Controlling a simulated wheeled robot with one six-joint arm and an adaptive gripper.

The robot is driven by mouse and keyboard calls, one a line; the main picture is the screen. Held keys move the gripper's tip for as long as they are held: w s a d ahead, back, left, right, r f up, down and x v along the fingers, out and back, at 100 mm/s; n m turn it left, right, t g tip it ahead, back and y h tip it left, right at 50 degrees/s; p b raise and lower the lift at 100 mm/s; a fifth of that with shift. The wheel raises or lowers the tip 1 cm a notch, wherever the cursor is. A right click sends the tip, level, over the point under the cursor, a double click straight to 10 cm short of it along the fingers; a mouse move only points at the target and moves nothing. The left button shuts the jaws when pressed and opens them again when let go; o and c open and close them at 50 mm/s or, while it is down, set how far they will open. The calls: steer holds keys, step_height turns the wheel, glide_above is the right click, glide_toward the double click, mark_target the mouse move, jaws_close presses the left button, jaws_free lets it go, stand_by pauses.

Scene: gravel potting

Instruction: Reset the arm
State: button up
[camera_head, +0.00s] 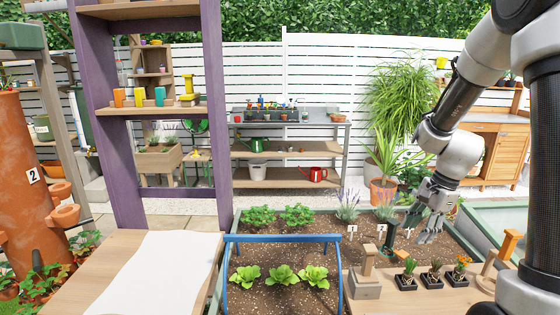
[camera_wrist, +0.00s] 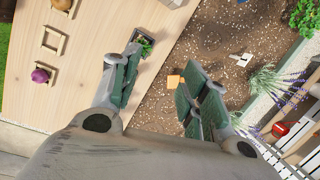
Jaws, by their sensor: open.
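My gripper (camera_head: 428,228) hangs from my arm on the right side of the head view, fingers pointing down. It is over the right part of the soil bed (camera_head: 330,222), near the table's back edge. In the wrist view my gripper (camera_wrist: 155,85) has its green-grey finger pads spread apart with nothing between them. A small black pot with a plant (camera_wrist: 144,42) lies beyond one finger. My arm runs up to the top right of the head view.
Several small black pots (camera_head: 405,283) stand in a row on the wooden table (camera_head: 455,298), right beside a wooden stand (camera_head: 366,283). A blue hoop frame (camera_head: 283,238) crosses the bed's front. Lavender (camera_head: 348,205) grows behind. A white sheet (camera_head: 150,275) lies left.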

steer(key=s+a+r+n+t+h, duration=0.1)
steer(key=s+r+n+t+h, duration=0.1)
steer(key=s+r+n, duration=1.3)
steer(key=s+r+t, duration=0.1)
steer(key=s+r, duration=0.1)
steer(key=s, duration=0.4)
steer(key=shift+a+r+t, duration=0.3)
steer(key=shift+a+r, duration=0.05)
steer(key=shift+c, duration=0.4)
